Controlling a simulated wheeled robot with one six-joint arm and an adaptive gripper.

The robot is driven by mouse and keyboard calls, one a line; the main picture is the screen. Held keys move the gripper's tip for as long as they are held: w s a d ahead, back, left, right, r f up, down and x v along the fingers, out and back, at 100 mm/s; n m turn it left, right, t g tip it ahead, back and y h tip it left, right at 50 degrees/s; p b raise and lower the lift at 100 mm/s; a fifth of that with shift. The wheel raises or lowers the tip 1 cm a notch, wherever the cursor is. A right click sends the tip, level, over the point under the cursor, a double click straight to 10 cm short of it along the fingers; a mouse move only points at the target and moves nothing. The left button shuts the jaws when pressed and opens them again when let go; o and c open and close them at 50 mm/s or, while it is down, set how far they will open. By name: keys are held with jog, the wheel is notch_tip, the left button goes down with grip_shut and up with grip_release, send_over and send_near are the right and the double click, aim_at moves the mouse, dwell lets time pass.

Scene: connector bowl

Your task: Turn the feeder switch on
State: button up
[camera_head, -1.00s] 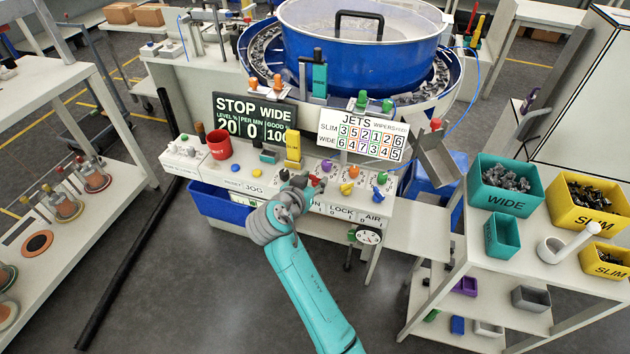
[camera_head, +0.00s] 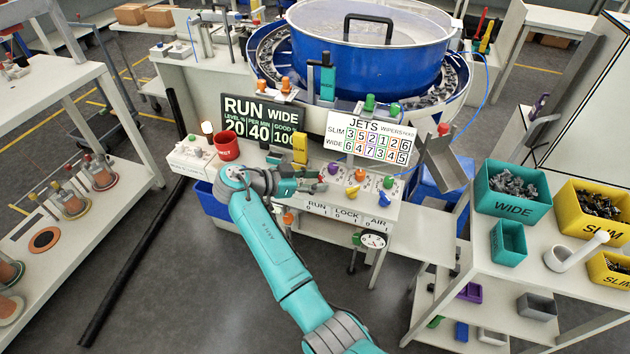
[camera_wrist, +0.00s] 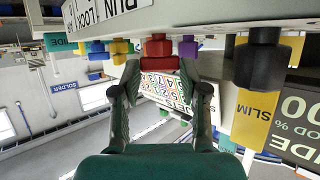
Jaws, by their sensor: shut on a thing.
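The feeder's front panel carries a RUN label (camera_head: 316,207) beside LOCK and AIR labels. My gripper (camera_head: 320,183) is at the left part of this panel, its arm reaching in from below. In the wrist view my gripper (camera_wrist: 160,72) has its two fingers on either side of a red switch knob (camera_wrist: 158,48) and is shut on it. The fingers and wrist hide most of the knob in the head view. The display (camera_head: 261,120) reads RUN WIDE, with 20, 40 and 100. The blue feeder bowl (camera_head: 365,50) stands behind.
A red mug (camera_head: 227,147) and a yellow SLIM block (camera_head: 300,149) stand left of centre. Bins fill the right table; the floor in front is clear.

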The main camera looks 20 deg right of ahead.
jog(key=shift+f, duration=0.15)
dwell(0.3)
jog(key=o, duration=1.1)
jog(key=shift+o, duration=0.2)
jog(key=v, duration=1.2)
jog(key=shift+w, duration=0.15)
